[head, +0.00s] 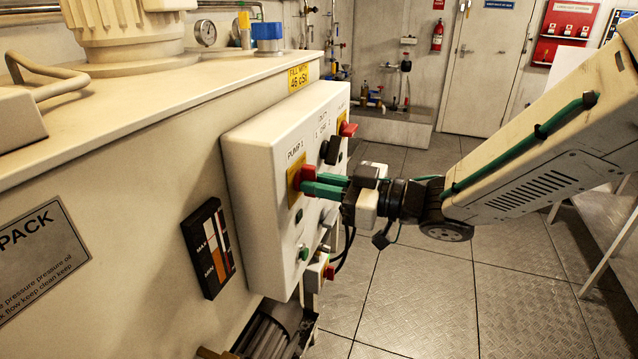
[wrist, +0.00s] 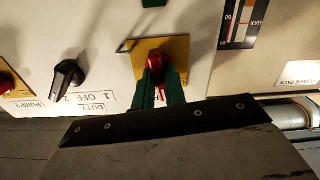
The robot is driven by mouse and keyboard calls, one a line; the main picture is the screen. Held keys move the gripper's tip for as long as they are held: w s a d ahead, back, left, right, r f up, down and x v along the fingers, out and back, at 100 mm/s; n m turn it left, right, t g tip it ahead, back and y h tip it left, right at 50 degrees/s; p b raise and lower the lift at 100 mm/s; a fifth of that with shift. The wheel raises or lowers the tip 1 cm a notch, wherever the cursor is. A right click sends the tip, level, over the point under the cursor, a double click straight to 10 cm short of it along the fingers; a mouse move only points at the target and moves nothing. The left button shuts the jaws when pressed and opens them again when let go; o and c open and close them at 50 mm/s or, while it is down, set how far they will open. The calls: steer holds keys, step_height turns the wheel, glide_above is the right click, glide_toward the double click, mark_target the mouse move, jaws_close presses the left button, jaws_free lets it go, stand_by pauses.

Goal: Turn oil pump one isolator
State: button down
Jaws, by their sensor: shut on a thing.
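The pump 1 isolator (head: 307,174) is a red rotary handle on a yellow plate (head: 293,186), on the front of a white control box (head: 258,160). A "PUMP 1" label is above it. My gripper (head: 322,187) has green fingers and is shut on the red handle. In the wrist view the red handle (wrist: 158,67) sits between the two green fingers (wrist: 160,92), in front of its yellow plate (wrist: 181,48). The fingers hide part of the handle, so I cannot tell its exact angle.
A black duty selector knob (wrist: 68,75) and a second red isolator (head: 348,129) are on the same box. A black level gauge (head: 208,248) is on the tank wall to the left. A green button (head: 303,252) is below. The plated floor (head: 420,290) is open to the right.

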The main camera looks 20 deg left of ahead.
steer(key=shift+m, duration=0.8)
steer(key=c, duration=1.4)
jaws_free()
steer(key=shift+c, duration=0.2)
steer(key=d, duration=0.8)
steer(key=shift+s, duration=0.3)
